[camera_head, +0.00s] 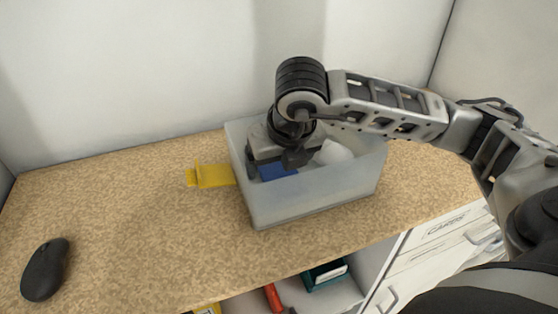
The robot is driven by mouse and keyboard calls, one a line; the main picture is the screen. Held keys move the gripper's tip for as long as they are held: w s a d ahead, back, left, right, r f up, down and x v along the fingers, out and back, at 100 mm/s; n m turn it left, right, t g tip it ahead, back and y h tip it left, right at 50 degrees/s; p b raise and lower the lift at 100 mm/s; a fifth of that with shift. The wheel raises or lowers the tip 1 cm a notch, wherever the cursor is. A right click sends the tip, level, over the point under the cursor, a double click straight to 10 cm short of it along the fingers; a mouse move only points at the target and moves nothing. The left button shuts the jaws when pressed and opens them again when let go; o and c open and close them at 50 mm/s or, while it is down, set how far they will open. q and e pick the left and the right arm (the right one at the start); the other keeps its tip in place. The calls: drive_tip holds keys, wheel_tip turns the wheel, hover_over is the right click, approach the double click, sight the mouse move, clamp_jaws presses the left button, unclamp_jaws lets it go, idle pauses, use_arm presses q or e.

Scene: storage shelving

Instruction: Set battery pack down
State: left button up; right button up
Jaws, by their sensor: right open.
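A blue block (278,172), which looks like the battery pack, is inside the translucent grey bin (318,200) on the tabletop. My right gripper (273,162) reaches down into the bin from above, with its open fingers at the blue block. The fingers and bin wall hide part of the block, so I cannot tell whether they touch it or whether it rests on the bin floor. My left gripper is not in view.
A white rounded object (333,153) is in the bin, right of the gripper. A yellow object (212,176) lies against the bin's left side. A black mouse (45,269) is at the front left. The speckled tabletop (130,220) between them is clear. Walls stand behind.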

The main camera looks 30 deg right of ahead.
drive_tip(key=v, duration=1.2)
drive_tip(key=shift+s+f, duration=0.15)
